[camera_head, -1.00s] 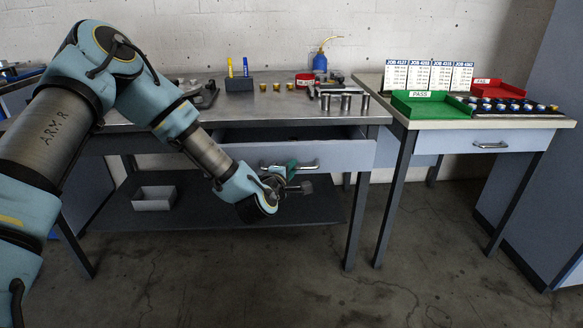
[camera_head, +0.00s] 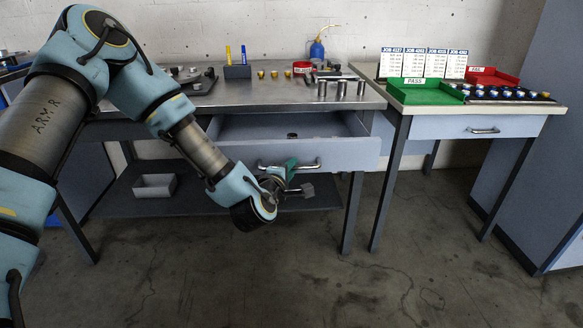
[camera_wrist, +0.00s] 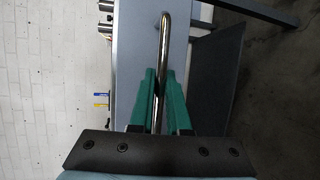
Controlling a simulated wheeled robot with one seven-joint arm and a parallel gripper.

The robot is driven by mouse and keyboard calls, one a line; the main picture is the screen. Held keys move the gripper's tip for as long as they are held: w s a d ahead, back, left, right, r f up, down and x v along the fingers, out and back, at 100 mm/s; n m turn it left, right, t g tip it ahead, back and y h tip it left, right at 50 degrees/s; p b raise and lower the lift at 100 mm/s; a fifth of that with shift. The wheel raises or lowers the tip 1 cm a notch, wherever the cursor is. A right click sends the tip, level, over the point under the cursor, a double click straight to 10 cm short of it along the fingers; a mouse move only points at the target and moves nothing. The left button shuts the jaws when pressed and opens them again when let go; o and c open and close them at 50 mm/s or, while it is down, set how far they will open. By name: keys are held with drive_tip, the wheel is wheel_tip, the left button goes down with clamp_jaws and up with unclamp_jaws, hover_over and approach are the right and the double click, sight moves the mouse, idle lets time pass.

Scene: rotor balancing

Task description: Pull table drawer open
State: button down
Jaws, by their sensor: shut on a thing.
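The table drawer (camera_head: 330,154) is a pale blue-grey front under the steel-topped workbench (camera_head: 230,98). It stands partly open, and its inside shows with a small dark round thing (camera_head: 292,135) in it. A metal bar handle (camera_head: 306,165) runs along its front. My gripper (camera_head: 291,168) is at the left part of the handle. In the wrist view the green fingers (camera_wrist: 158,100) are closed around the handle bar (camera_wrist: 165,45), one on each side. The exact contact is partly hidden by the fingers.
A second table with its own shut drawer (camera_head: 483,130) stands to the right, carrying a green PASS tray (camera_head: 425,95) and a red tray (camera_head: 492,76). A low shelf (camera_head: 215,198) with a pale box (camera_head: 155,184) lies under the bench. The floor in front is clear.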

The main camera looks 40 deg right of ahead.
drive_tip(key=c, duration=0.9)
unclamp_jaws()
drive_tip(key=shift+a, duration=0.1)
drive_tip(key=b+v, duration=0.1)
drive_tip(key=v, duration=0.9)
drive_tip(key=shift+s+a, duration=0.1)
drive_tip(key=shift+a, duration=0.15)
